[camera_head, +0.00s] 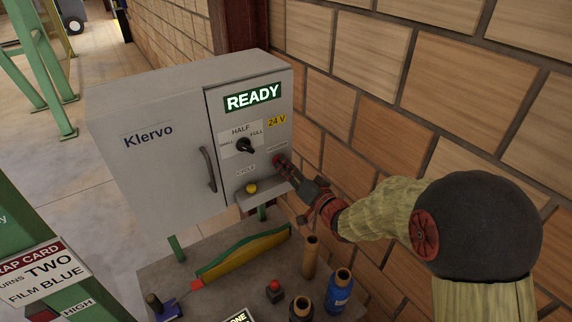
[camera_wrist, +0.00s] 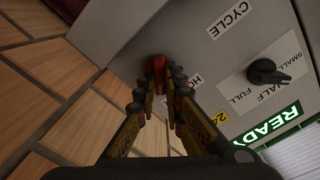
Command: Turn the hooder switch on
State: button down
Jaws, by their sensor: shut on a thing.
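The hooder switch is a small red handle (camera_wrist: 159,68) on the front of the grey control cabinet (camera_head: 150,170). A label beside it, partly covered by my finger in the wrist view, starts with "HO". In the head view the red switch (camera_head: 279,159) sits near the cabinet's right edge, below the size selector. My gripper (camera_head: 287,166) reaches it from the right. In the wrist view my gripper (camera_wrist: 164,84) has its two fingertips on either side of the red handle, shut on it. The fingers hide part of the switch, and I cannot tell its exact setting.
A black selector knob (camera_head: 245,146) and a lit green READY sign (camera_head: 253,96) are above the switch. A yellow button (camera_head: 251,188) sits below. The brick wall (camera_head: 335,115) is close on the right. Bottles, including a blue one (camera_head: 338,294), stand on the bench below.

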jog(key=shift+f+m, duration=0.15)
jog(key=shift+m, duration=0.35)
jog(key=c, duration=1.9)
grip_release()
jog(key=shift+d, duration=0.1)
jog(key=v, duration=1.2)
